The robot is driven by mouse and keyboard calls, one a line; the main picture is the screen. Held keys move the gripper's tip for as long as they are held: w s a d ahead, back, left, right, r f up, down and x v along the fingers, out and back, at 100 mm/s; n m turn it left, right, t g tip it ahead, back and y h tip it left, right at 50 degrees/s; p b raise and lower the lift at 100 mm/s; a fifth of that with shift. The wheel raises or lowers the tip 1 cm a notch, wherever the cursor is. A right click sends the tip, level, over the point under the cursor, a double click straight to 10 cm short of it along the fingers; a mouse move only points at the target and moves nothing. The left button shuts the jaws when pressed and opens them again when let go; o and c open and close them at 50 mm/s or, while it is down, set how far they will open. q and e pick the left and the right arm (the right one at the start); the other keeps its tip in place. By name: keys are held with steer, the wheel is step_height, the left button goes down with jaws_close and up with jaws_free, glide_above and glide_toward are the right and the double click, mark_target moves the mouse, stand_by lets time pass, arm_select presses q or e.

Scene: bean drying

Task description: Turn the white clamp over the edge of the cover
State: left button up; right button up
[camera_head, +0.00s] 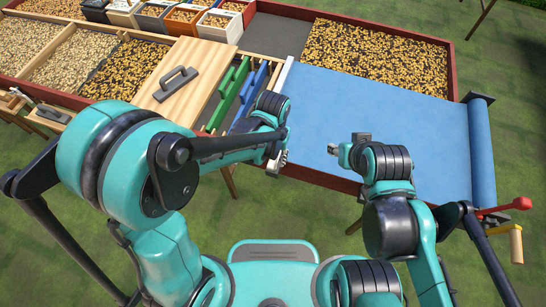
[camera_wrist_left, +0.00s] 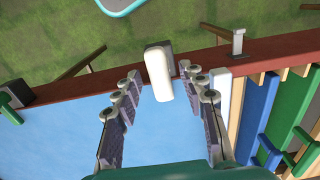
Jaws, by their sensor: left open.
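The blue cover (camera_head: 390,110) lies flat over the right part of the long bed. In the left wrist view, the white clamp (camera_wrist_left: 158,75) sits at the red-brown rail, with a dark base behind it and its white part pointing towards the blue cover (camera_wrist_left: 70,125). My left gripper (camera_wrist_left: 161,73) is open, its fingertips on either side of the white clamp with gaps showing. In the head view, my left gripper (camera_head: 276,163) is at the cover's near left corner, largely hiding the clamp. My right gripper (camera_head: 335,149) is above the cover; its jaws are unclear.
Green and blue handled boards (camera_head: 228,95) stand left of the cover, beside a wooden lid (camera_head: 175,80) with a dark handle. Bean trays and small boxes fill the back left. The cover's roll (camera_head: 482,150) and a red-knobbed crank (camera_head: 518,203) are at the right.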

arm_select(q)
jaws_close()
steer(key=shift+m, duration=0.3)
steer(key=m, duration=0.3)
steer(key=shift+m+b, duration=0.3)
steer(key=shift+m, duration=0.1)
steer(key=m, duration=0.4)
steer(key=m+b, duration=0.1)
steer(key=m, duration=0.4)
steer(key=shift+m, duration=2.2)
